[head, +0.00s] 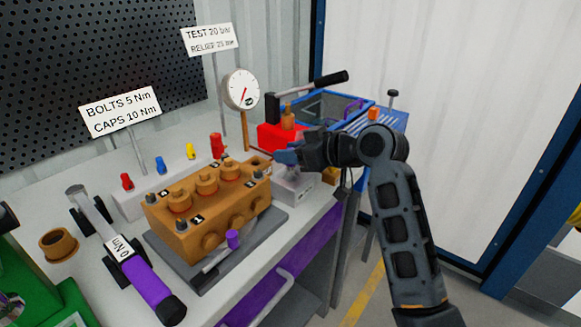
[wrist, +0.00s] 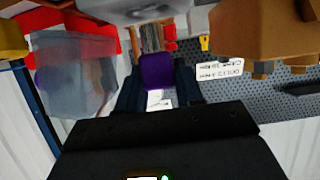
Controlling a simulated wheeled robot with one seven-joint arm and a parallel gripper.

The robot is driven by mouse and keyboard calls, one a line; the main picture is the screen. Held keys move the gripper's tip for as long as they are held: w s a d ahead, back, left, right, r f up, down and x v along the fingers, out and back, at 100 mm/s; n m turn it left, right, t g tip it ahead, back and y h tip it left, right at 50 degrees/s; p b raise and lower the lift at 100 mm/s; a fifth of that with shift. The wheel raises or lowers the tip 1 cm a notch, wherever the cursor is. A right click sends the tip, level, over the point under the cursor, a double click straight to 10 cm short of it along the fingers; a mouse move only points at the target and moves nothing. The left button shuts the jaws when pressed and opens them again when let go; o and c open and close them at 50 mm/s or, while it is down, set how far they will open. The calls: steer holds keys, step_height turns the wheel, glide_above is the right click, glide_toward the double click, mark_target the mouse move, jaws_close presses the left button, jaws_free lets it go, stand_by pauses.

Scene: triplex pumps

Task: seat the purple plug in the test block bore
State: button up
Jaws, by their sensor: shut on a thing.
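The purple plug (wrist: 158,72) is between the two fingers of my gripper (wrist: 158,88) in the wrist view, and the jaws are shut on it. In the head view my gripper (head: 288,155) reaches in from the right, with its fingertips over the pale grey test block (head: 293,190). The plug cannot be made out there. The bore is hidden, so I cannot tell whether the plug touches it. A pale grey surface (wrist: 150,8), perhaps the test block, shows at the top of the wrist view.
The brown pump (head: 205,215) stands left of the test block on a dark tray (head: 175,262). A red box (head: 275,137) sits behind my gripper, near the gauge (head: 240,88). A purple-handled torque wrench (head: 152,290) lies at front left. A blue bin (head: 335,100) is behind.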

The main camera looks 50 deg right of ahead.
mark_target(294, 168)
steer(key=shift+s+f, duration=0.1)
steer(key=shift+f, duration=1.9)
jaws_close()
steer(key=o, duration=0.7)
jaws_free()
steer(key=shift+a+f, duration=0.1)
steer(key=shift+f, duration=0.05)
steer(key=o, duration=0.3)
steer(key=shift+o, duration=0.3)
steer(key=shift+r, duration=0.25)
